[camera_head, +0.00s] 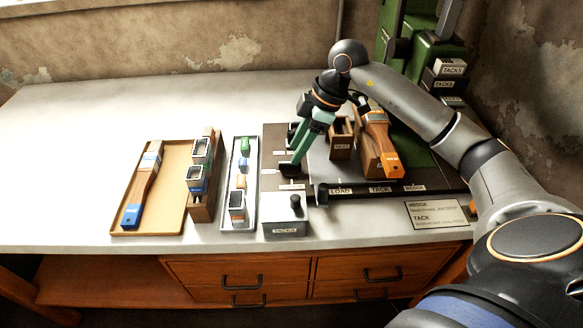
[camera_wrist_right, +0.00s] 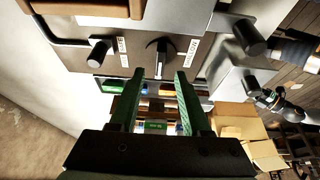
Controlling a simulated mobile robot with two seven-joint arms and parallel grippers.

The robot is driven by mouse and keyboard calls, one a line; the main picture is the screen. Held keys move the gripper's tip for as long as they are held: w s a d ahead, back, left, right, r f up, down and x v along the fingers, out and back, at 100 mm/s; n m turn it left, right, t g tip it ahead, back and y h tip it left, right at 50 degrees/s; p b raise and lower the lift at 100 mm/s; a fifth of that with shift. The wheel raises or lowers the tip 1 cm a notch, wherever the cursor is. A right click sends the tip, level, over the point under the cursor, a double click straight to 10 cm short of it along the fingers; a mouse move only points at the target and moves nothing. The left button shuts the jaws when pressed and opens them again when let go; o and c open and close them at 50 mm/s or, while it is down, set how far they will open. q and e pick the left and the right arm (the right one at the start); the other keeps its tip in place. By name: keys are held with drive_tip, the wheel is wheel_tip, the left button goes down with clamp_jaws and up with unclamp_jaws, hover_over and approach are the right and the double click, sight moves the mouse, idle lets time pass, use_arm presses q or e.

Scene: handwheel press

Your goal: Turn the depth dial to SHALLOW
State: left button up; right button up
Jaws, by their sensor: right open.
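The depth dial shows in the right wrist view as a dark knob (camera_wrist_right: 160,55) on a brown panel (camera_wrist_right: 75,52). A pale label sits on each side of it; the lettering is too small to read surely. My right gripper (camera_wrist_right: 158,78) is open and empty, its two green fingers pointing at the dial with the tips just short of it. I cannot tell whether they touch it. In the head view my right gripper (camera_head: 292,168) reaches down over the panel (camera_head: 272,138) and hides most of the dial. My left gripper is not in view.
A grey tacks box (camera_head: 285,229) with a black knob stands in front of the panel. To the right are a wooden block with a brush (camera_head: 378,135) and the green press (camera_head: 425,50). A tray (camera_head: 178,215) holds another brush at left. The far-left bench is clear.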

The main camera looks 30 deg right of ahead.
sight(289, 162)
drive_tip(key=shift+b+x, duration=1.2)
drive_tip(key=shift+x, duration=0.75)
clamp_jaws()
